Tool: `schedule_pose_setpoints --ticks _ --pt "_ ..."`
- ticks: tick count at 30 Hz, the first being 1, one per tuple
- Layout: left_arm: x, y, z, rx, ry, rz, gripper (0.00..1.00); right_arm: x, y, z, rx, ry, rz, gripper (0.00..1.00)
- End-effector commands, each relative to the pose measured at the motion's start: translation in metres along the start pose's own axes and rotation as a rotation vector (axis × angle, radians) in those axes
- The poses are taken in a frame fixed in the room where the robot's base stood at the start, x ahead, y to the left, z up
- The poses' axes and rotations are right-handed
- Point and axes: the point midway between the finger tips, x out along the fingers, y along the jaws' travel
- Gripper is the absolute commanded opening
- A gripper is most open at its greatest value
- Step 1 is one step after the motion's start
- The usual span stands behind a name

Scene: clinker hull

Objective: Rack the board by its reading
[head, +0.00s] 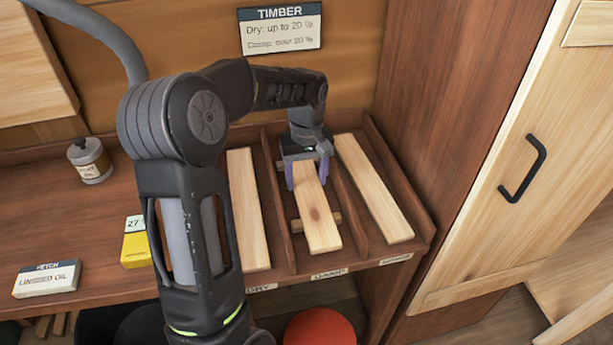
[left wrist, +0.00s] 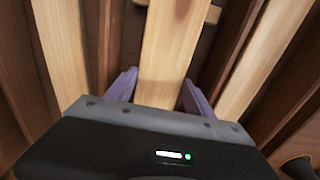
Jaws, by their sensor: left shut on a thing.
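My left gripper (head: 309,172) is shut on a pale board (head: 318,213) with a knot in it. The board lies in the middle bay of the rack (head: 288,228), above the label DAMP (head: 329,275), across small wooden bearers (head: 335,217). The left wrist view shows the same board (left wrist: 172,50) between the purple fingers (left wrist: 155,90). The yellow meter (head: 136,250) stands left of the rack and reads 27; the rest of its display is hard to make out. A sign (head: 281,28) headed TIMBER says dry up to 20 %, damp over 20 %. My right gripper is out of view.
Other boards lie in the left bay (head: 247,205), labelled DRY, and the right bay (head: 373,187), whose label is too small to read. A bottle (head: 90,161) and a linseed oil box (head: 46,280) stand on the bench at left. A cabinet door (head: 490,170) stands at right.

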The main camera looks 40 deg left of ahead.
Motion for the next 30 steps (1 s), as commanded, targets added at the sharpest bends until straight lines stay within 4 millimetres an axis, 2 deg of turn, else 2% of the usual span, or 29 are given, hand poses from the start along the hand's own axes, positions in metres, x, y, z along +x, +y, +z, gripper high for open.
schedule_pose_setpoints --ticks 4,5,12,14,23,26,30 --pt "0.003 0.0 0.0 0.0 0.0 0.0 0.11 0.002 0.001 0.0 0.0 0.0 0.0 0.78" --pt "0.002 0.0 0.0 0.0 0.001 0.001 0.63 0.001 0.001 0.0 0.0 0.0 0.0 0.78" --pt "0.002 0.0 0.0 0.0 0.0 0.0 0.83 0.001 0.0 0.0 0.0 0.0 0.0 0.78" --pt "0.002 0.0 0.0 0.0 0.0 0.0 0.87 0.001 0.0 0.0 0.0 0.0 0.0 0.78" --pt "0.0 0.0 0.0 0.0 0.0 0.0 0.87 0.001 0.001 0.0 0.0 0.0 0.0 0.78" --pt "-0.007 0.001 -0.001 0.001 0.002 0.001 0.87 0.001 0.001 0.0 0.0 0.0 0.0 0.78" --pt "-0.027 0.001 -0.001 0.001 0.004 0.002 0.87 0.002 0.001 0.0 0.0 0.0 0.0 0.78"
